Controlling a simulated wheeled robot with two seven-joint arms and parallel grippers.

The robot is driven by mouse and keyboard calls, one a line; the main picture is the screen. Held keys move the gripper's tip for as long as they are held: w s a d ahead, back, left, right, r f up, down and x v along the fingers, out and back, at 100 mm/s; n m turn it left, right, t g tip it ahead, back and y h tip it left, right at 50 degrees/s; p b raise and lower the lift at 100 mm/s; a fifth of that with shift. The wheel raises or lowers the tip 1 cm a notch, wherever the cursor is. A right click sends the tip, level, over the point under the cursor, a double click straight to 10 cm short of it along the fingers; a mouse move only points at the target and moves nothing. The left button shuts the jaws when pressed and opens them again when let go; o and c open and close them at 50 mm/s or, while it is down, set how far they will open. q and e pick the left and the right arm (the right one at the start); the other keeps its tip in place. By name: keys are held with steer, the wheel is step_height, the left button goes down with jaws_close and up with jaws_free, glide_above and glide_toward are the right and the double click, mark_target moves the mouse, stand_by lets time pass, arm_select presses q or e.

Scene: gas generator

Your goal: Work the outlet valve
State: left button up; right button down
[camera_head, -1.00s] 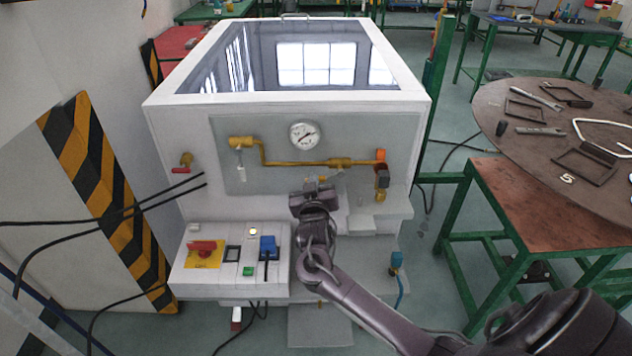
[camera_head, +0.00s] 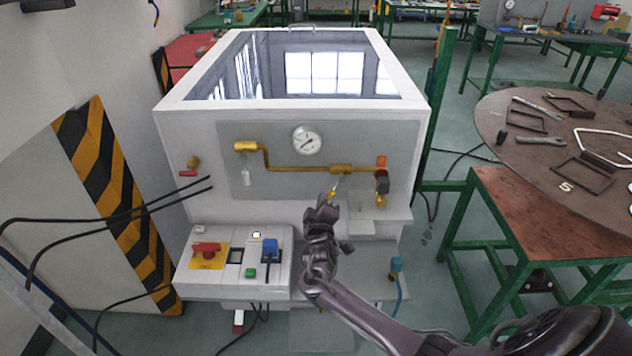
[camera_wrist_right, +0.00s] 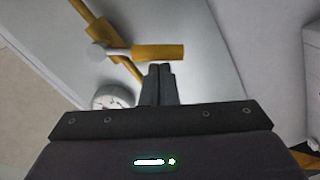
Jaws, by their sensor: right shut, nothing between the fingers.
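A brass pipe (camera_head: 290,168) runs across the grey front panel. Its fitting (camera_head: 341,169) bears a small lever with a yellow handle (camera_head: 332,194), which hangs down and to the left. No label shows which valve is the outlet valve. My right gripper (camera_head: 322,207) is right at this handle and partly hides it. In the right wrist view the yellow handle (camera_wrist_right: 160,52) lies just beyond the tips of my shut, empty right gripper (camera_wrist_right: 160,70). I cannot tell whether they touch. My left gripper is not in view.
A pressure gauge (camera_head: 306,140) sits above the pipe. A valve with an orange-red part (camera_head: 381,165) is at the pipe's right end. A red-handled tap (camera_head: 189,168) is at the left. A control box (camera_head: 215,270) juts out below. A round table (camera_head: 510,170) stands right.

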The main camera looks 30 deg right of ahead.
steer(key=d+n, duration=0.1)
steer(key=s+f+n, duration=0.1)
steer(key=n, duration=0.1)
steer(key=d+f+n+p, duration=0.1)
steer(key=shift+s+d+n, duration=0.3)
steer(key=shift+s+d+f, duration=0.1)
stand_by(0.7)
